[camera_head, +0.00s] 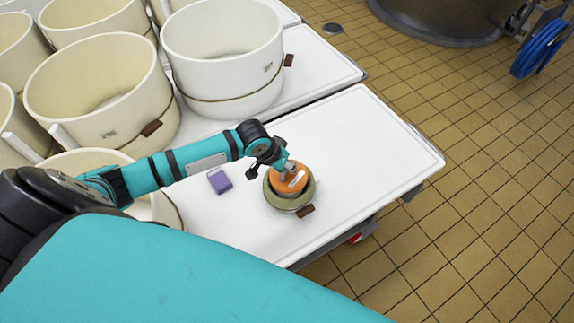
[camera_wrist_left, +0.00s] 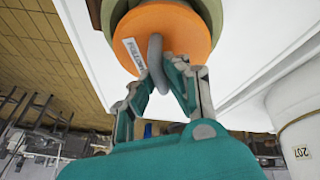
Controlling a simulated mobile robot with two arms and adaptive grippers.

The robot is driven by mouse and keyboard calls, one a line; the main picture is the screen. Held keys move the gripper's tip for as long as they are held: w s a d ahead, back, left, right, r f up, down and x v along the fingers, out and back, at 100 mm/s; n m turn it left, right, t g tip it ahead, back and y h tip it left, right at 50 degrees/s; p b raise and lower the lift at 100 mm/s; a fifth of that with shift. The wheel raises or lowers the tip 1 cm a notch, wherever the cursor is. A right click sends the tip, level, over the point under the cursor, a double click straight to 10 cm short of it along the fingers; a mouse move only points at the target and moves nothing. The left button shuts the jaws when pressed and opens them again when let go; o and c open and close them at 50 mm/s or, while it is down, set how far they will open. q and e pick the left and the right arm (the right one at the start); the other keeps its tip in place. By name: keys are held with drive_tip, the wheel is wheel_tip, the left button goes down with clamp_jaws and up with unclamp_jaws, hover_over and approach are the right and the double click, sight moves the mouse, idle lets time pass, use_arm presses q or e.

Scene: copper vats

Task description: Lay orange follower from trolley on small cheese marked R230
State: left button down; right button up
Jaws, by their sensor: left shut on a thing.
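The orange follower (camera_head: 279,183) is a round disc with a white label and a grey handle. In the head view it is over the opening of a small olive-green round mould (camera_head: 289,205) with a brown tag. I cannot tell whether it rests inside or hovers just above. My left gripper (camera_head: 287,172) is above the disc. In the left wrist view the gripper (camera_wrist_left: 157,66) is shut on the grey handle of the follower (camera_wrist_left: 185,27), and the green mould (camera_wrist_left: 116,12) shows behind it. The cheese inside is hidden and R230 is not readable. My right gripper is not in view.
A purple block (camera_head: 219,181) lies left of the mould on the white table (camera_head: 360,140). Large cream vats (camera_head: 222,55) crowd the left and back. The table's right part is clear. A copper vat (camera_head: 440,15) and blue hose (camera_head: 538,47) are beyond, over tiled floor.

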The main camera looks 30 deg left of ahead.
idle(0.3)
use_arm(q)
drive_tip(key=shift+f, duration=0.3)
idle(0.4)
drive_tip(key=shift+f, duration=0.5)
idle(0.3)
drive_tip(key=c, duration=1.3)
unclamp_jaws()
drive_tip(key=shift+r, duration=0.15)
wheel_tip(320, 180, up, 7)
drive_tip(key=p, duration=0.8)
